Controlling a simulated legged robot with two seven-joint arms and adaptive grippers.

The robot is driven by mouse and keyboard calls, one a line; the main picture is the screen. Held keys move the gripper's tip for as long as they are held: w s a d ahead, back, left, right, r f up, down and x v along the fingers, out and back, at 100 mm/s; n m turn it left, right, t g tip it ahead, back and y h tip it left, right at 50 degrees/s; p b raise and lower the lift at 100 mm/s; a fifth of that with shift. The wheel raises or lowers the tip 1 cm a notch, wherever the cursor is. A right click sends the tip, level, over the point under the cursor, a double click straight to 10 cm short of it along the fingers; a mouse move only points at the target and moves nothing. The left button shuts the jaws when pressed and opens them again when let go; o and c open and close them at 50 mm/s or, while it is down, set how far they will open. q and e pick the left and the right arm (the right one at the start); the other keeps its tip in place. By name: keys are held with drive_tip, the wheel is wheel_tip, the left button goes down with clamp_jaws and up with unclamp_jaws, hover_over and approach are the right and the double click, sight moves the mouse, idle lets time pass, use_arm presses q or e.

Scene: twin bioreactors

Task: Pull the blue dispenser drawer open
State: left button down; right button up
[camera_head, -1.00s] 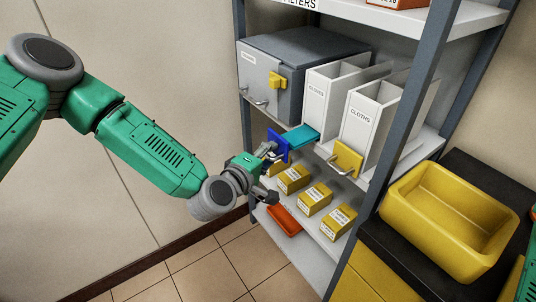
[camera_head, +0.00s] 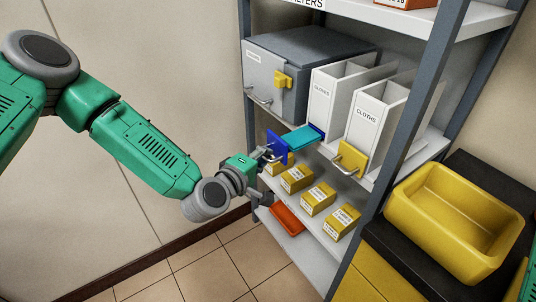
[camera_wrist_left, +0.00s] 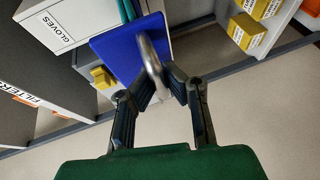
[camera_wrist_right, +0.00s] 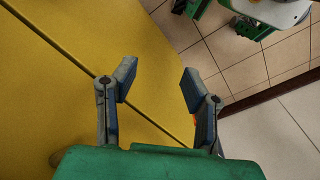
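The blue dispenser drawer (camera_head: 277,148) stands out from the gloves dispenser on the shelf, with its teal body (camera_head: 301,138) showing behind the blue front. In the left wrist view, the blue front (camera_wrist_left: 118,52) carries a curved metal handle (camera_wrist_left: 150,58). My left gripper (camera_head: 266,156) is at this handle; in the left wrist view its fingertips (camera_wrist_left: 160,88) close around the handle's near end. My right gripper (camera_wrist_right: 153,83) is open and empty beside a yellow surface above the floor.
A yellow-fronted drawer (camera_head: 352,158) sits to the right under the cloths dispenser (camera_head: 371,122). A grey box (camera_head: 268,80) with a yellow latch stands left. Small yellow boxes (camera_head: 317,199) and a red tray (camera_head: 287,219) are below. A yellow bin (camera_head: 455,225) stands at right.

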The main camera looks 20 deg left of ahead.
use_arm(q)
drive_tip(key=c, duration=1.6)
unclamp_jaws()
drive_tip(key=shift+a+f, duration=0.15)
drive_tip(key=shift+s, duration=0.35)
drive_tip(key=v, duration=1.1)
drive_tip(key=shift+a, duration=0.1)
